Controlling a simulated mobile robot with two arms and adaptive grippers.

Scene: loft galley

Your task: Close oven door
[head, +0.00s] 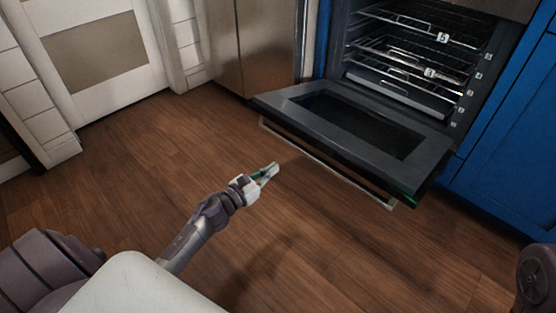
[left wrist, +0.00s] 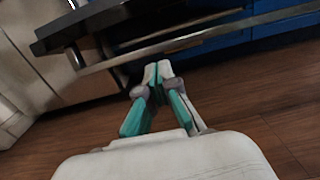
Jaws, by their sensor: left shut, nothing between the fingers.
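The oven door (head: 300,104) hangs open, folded down to about level in front of the oven cavity, with a dark glass window in it. Its long metal handle bar (head: 328,168) runs along the front edge. The door (left wrist: 95,22) and its handle bar (left wrist: 220,30) also show in the left wrist view. My left gripper (head: 272,171) is shut and empty, in front of the door and to the left of the handle's middle. In the left wrist view its fingertips (left wrist: 158,68) meet below the bar, with no clear contact. My right gripper is not in view.
The oven cavity holds several wire racks (head: 400,70). Blue cabinets (head: 510,130) flank the oven, and a steel appliance front (head: 255,45) stands to the left. A white door (head: 90,50) is at the far left. The wooden floor (head: 130,170) is clear.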

